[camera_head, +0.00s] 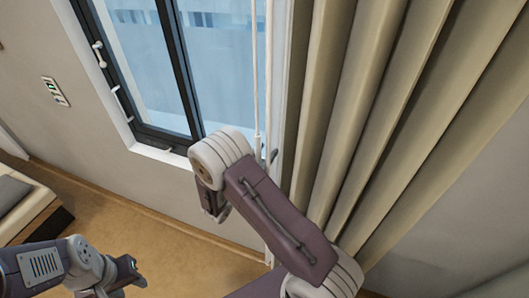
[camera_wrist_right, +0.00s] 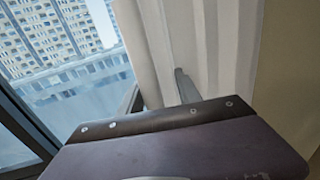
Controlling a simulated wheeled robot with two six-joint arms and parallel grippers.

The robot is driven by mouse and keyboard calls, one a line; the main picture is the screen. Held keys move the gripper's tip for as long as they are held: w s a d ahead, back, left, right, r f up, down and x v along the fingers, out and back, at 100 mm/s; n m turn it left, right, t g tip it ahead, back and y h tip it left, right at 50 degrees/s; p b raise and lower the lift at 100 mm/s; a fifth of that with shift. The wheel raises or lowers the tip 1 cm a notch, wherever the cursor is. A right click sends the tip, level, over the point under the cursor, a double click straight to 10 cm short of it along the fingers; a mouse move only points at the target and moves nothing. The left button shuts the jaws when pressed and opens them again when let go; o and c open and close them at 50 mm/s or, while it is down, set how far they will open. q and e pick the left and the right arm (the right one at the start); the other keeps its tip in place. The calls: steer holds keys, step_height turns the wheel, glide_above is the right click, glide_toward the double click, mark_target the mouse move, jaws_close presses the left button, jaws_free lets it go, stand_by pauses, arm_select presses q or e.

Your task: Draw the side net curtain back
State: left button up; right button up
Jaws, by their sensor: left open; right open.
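The net curtain shows in the head view as a narrow white strip (camera_head: 261,70) between the window and the beige drape. In the right wrist view it is a pale, folded cloth (camera_wrist_right: 195,45) just past my right gripper (camera_wrist_right: 160,98). One grey finger shows against the cloth; the other is less clear, and I cannot tell whether they touch it. In the head view my right wrist hides most of that gripper, close to the strip's lower part. My left gripper (camera_head: 130,275) is low at the left, open and empty, far from the curtain.
A dark-framed window (camera_head: 180,70) stands left of the net, with handles on its frame. A heavy beige drape (camera_head: 400,90) hangs right of it, close to my right arm. A bed corner (camera_head: 30,205) is at the left. The brown floor between is clear.

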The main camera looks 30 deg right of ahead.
steer(key=b+v, duration=0.3)
steer(key=v, duration=0.6)
